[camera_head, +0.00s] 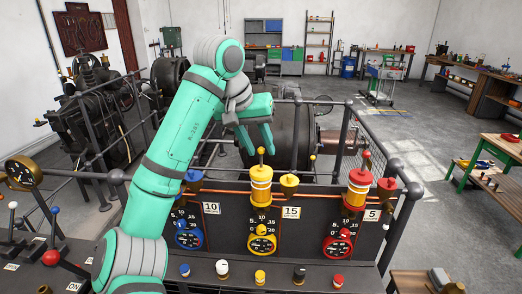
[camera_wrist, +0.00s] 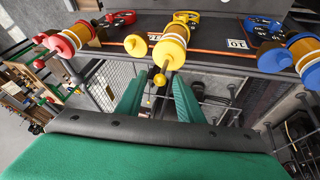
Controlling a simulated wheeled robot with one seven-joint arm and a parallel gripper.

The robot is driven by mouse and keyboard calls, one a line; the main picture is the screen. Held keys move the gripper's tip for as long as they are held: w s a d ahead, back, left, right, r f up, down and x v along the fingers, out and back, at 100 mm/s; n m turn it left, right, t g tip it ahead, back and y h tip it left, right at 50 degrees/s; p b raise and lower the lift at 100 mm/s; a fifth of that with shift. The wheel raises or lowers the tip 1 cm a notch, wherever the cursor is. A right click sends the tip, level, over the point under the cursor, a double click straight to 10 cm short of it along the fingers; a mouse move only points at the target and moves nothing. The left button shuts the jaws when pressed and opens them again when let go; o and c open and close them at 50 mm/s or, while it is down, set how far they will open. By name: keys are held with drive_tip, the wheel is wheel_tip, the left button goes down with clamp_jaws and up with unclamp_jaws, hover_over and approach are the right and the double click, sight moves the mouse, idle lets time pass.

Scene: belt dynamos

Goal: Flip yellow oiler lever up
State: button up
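The yellow oiler (camera_head: 261,188) stands on the dark panel between the red oiler (camera_head: 357,188) and the blue one, which my arm partly hides. A short lever with a small yellow ball (camera_head: 261,151) shows at its top; its exact tilt is hard to tell. My gripper (camera_head: 262,149) is open and empty, with its fingers pointing down around the ball's place in the picture. In the wrist view, the yellow oiler (camera_wrist: 172,45) is ahead and the lever ball (camera_wrist: 160,79) appears between the two spread green fingers (camera_wrist: 157,82). I see no clear contact.
A yellow cup (camera_head: 289,184) sits right of the yellow oiler. Gauges and coloured knobs (camera_head: 260,277) line the panel below. Metal railings (camera_head: 345,130) and a large dark machine (camera_head: 290,135) stand behind it. Open floor lies to the right.

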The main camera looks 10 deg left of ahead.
drive_tip(key=v, duration=0.8)
drive_tip(key=shift+s+r, duration=0.15)
drive_tip(key=shift+r, duration=0.15)
drive_tip(key=shift+a, duration=0.1)
